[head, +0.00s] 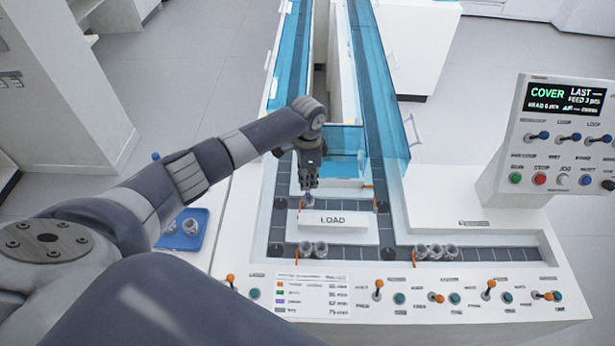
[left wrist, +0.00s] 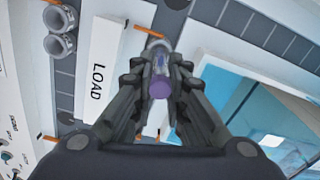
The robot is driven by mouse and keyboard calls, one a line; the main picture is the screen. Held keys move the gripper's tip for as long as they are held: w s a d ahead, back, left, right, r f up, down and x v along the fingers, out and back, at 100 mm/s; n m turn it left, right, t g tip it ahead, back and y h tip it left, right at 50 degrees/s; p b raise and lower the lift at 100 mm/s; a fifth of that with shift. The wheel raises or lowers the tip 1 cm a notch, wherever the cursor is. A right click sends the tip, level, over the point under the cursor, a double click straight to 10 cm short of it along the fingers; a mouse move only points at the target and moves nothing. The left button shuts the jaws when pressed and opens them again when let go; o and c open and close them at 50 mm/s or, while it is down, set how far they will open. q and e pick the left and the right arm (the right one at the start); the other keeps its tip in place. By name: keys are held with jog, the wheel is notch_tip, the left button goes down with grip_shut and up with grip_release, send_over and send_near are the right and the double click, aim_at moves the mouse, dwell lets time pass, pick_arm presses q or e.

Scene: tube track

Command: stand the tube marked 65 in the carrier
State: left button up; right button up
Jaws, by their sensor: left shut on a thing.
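My left gripper (head: 308,184) points down just behind the white LOAD block (head: 338,220). In the left wrist view the gripper (left wrist: 160,95) is shut on a tube with a purple cap (left wrist: 160,89); its mark cannot be read. A grey round carrier (left wrist: 156,43) shows at the tube's far end, and in the head view the carrier (head: 307,203) is below the fingers on the dark track. The tube's lower end is hidden, so I cannot tell whether it is inside the carrier or just above it. My right gripper is not in view.
Two empty-looking carriers (head: 313,248) stand on the front track, and several more (head: 436,251) stand to their right. A blue tray (head: 200,236) with grey round pieces lies at left. Blue clear covers (head: 385,90) flank the lanes. A control panel (head: 565,135) stands at right.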

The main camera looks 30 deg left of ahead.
pick_arm(q)
jog(key=shift+f, duration=0.35)
dwell(0.3)
jog(key=shift+f, duration=0.3)
jog(key=o, duration=0.9)
jog(key=shift+c, duration=0.2)
notch_tip(320, 180, up, 12)
dwell(0.3)
